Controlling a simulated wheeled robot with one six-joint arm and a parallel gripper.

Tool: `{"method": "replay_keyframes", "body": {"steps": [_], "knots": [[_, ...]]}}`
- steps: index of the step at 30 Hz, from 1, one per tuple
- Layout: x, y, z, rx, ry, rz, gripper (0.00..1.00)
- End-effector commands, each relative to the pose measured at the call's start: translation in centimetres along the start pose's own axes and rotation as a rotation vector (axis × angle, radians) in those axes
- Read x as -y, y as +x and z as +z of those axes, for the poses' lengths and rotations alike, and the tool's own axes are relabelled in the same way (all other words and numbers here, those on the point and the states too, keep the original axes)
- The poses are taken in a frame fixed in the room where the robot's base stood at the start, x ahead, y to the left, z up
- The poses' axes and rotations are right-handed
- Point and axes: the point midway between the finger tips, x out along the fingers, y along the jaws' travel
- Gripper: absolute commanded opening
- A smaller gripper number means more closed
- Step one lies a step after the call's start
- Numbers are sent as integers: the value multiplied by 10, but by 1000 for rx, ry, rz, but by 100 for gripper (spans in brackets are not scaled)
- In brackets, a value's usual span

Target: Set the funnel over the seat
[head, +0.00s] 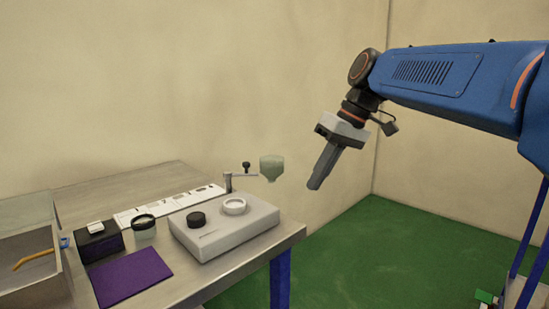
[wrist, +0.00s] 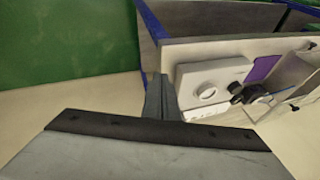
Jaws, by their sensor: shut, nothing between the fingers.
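The funnel (head: 271,166) is a pale green translucent cup on a thin swing arm (head: 243,175) with a small black knob (head: 246,166). It hangs behind and to the right of the seat, not above it. The seat (head: 234,206) is a white ring on top of a light grey unit (head: 222,231); in the wrist view the seat (wrist: 206,91) looks uncovered. My gripper (head: 315,185) is shut and empty, pointing down, in the air right of the funnel and apart from it. Its fingers (wrist: 160,98) show in the wrist view, where I cannot make out the funnel.
A black cap (head: 196,219) sits on the unit left of the seat. The table's right edge is close to the unit.

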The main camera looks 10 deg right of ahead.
Motion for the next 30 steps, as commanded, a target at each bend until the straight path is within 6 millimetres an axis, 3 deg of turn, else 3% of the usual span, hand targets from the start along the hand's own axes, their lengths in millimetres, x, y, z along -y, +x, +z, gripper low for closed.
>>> {"method": "replay_keyframes", "body": {"steps": [1, 6, 12, 21, 30], "knots": [[-1, -8, -18, 3, -28, -29, 0], [2, -34, -69, 7, -144, -134, 0], [2, -56, -114, 3, -272, -235, 0], [3, -66, -134, -2, -348, -289, 0], [15, -29, -131, 0, -349, -290, 0]]}}
